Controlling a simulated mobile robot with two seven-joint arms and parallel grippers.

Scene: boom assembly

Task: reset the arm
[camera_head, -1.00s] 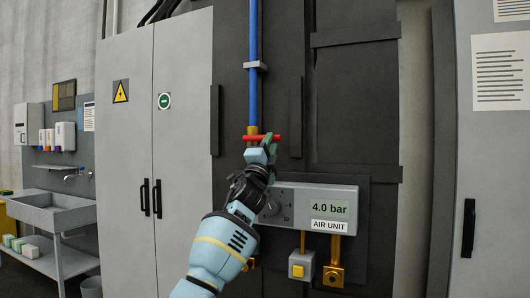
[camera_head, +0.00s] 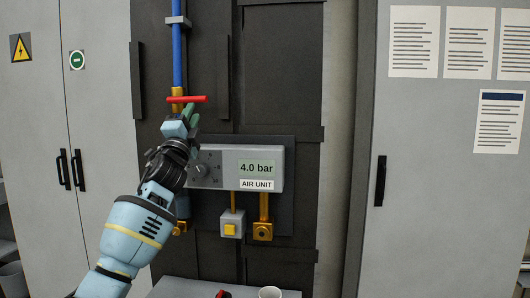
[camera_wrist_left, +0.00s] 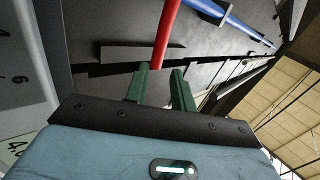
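My left arm reaches up from the bottom left in the head view. Its left gripper (camera_head: 190,112) is just below the red valve handle (camera_head: 188,99). In the left wrist view the two green fingers (camera_wrist_left: 160,85) stand apart with a gap between them. The red handle (camera_wrist_left: 167,32) ends near the tip of the left finger there; whether it touches cannot be told. The handle lies level across the blue pipe (camera_head: 177,55). My right gripper is in no view.
The air unit (camera_head: 270,181) reads 4.0 bar, right of my left wrist. A grey cabinet (camera_head: 420,230) stands at right. A white cup (camera_head: 270,293) shows at the bottom edge.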

